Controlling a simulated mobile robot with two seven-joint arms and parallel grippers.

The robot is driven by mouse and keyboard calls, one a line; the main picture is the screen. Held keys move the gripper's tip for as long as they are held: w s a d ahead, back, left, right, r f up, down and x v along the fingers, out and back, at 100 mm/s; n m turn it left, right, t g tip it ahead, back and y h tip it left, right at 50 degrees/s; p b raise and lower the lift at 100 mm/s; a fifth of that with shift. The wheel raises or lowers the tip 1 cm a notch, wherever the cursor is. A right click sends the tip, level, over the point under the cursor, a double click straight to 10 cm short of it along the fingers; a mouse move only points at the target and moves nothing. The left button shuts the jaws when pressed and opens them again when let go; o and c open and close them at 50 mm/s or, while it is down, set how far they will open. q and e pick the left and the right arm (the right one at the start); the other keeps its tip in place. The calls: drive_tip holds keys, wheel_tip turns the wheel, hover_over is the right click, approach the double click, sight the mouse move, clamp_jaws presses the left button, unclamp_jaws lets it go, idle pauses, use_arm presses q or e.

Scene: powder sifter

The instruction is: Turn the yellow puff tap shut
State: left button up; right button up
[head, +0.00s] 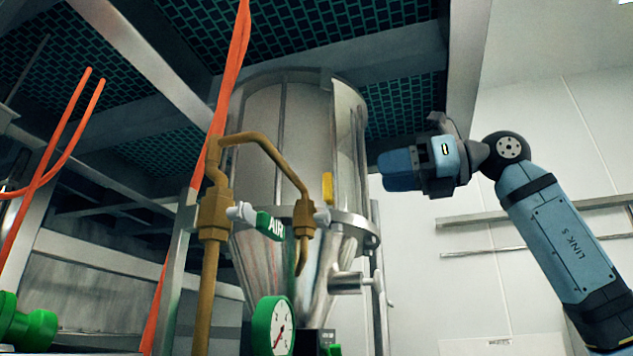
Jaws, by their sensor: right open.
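The yellow puff tap (327,187) is a small yellow handle in front of the steel hopper. It stands upright above a grey stub beside the right-hand brass fitting (303,216). My right gripper (392,171) comes in from the right at about the height of the tap. Its blue fingers point left, and it is open. A clear gap in the picture separates it from the tap, and nothing shows between its fingers. My left gripper is not in the picture.
The steel hopper (262,135) stands behind brass piping (207,275). A green AIR handle (270,226) is left of the tap. A green-rimmed gauge (273,328) sits below. Orange hoses (228,85) hang at left. A metal beam crosses overhead.

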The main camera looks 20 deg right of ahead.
sight(333, 182)
drive_tip(key=p+x, duration=0.3)
drive_tip(key=x, duration=0.8)
drive_tip(key=shift+w+a+p, duration=0.15)
drive_tip(key=shift+a+p, duration=0.05)
drive_tip(key=shift+p, duration=0.1)
drive_tip(key=shift+w+a, duration=0.3)
drive_tip(key=shift+a, duration=0.15)
drive_tip(key=shift+c, duration=1.1)
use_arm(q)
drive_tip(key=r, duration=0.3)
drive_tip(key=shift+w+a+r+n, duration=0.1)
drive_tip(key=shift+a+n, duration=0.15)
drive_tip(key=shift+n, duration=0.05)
use_arm(e)
clamp_jaws()
